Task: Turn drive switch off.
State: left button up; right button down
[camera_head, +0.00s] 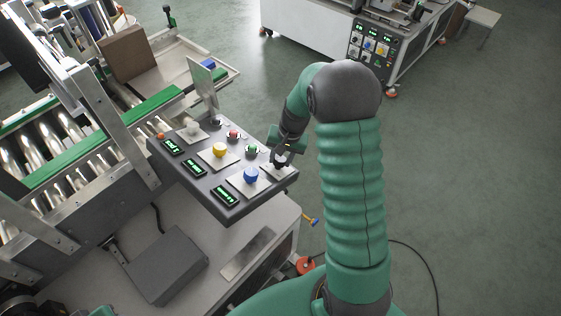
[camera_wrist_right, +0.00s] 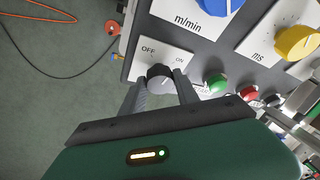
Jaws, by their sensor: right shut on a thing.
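The control panel (camera_head: 222,197) has a drive switch, a dark grey rotary knob (camera_wrist_right: 160,78) on a white plate (camera_wrist_right: 142,60) marked OFF and ON, in the right wrist view. My right gripper (camera_wrist_right: 162,84) has its two fingers on either side of this knob, shut on it. The knob's pale pointer mark is partly visible; its exact direction is hard to tell. In the head view the right gripper (camera_head: 281,160) is at the panel's right corner and largely hides the switch. My left gripper is not in view.
Beside the switch are a green button (camera_wrist_right: 217,82) and a red button (camera_wrist_right: 248,92). A blue knob (camera_head: 251,174) and a yellow knob (camera_head: 219,149) stand close by. A roller conveyor (camera_head: 60,135) is at left. Open floor (camera_head: 470,190) lies to the right.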

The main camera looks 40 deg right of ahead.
jog(key=n+b, duration=0.1)
jog(key=n+y+b, duration=0.1)
jog(key=n, duration=0.1)
jog(key=n+t+b, duration=0.1)
jog(key=n+b, duration=0.1)
jog(key=shift+s+d+f+y, duration=0.1)
jog(key=shift+d+f+y, duration=0.05)
jog(key=shift+f+y, duration=0.15)
jog(key=n+b, duration=0.1)
jog(key=n, duration=0.1)
jog(key=shift+d+r+n+y, duration=0.1)
jog(key=shift+n+y, duration=0.3)
jog(key=shift+n+t+y+b, duration=0.3)
jog(key=shift+n+y+b, duration=0.2)
jog(key=shift+n, duration=1)
jog(key=shift+s, duration=0.1)
jog(key=c, duration=0.9)
grip_release()
jog(key=shift+d, duration=0.1)
jog(key=shift+r, duration=0.1)
